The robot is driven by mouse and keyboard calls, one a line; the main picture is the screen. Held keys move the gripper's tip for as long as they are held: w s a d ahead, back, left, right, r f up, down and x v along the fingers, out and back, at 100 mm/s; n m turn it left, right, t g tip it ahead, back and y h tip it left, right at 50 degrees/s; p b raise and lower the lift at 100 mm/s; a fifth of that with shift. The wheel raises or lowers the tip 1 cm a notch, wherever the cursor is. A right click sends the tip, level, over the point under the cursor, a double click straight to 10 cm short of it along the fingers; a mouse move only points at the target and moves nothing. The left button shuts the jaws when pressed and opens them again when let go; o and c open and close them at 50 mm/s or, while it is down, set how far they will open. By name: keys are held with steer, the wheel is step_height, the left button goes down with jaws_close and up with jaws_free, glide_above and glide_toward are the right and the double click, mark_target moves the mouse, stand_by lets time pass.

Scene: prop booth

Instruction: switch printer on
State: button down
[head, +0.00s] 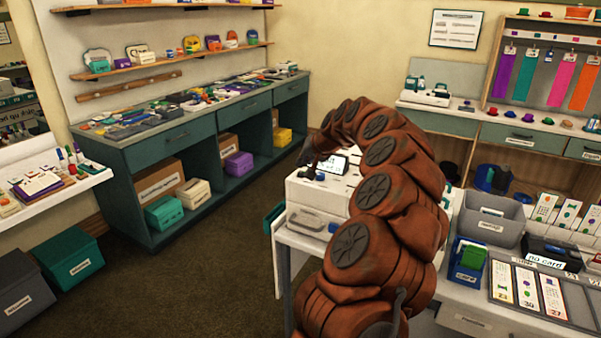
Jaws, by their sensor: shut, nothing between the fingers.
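The printer (308,194) is a white box on the white table in the middle of the head view. A small dark display (333,163) and small dark parts show on its top. A grey tray or handle sits at its front. My reddish-brown arm curves up from the bottom and hides the printer's right side. My gripper (308,160) is small and dark at the arm's far end, over the printer's back left. It is shut and empty. I cannot tell whether it touches the printer. A power switch cannot be made out.
Right of my arm are a grey bin (492,222), a black "no card" box (551,253), a blue card holder (467,262) and a tray of cards (575,310). A green counter (165,146) stands behind on the left. The carpet (190,270) between is clear.

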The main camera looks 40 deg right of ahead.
mark_target(303, 173)
steer(key=shift+r, duration=2.3)
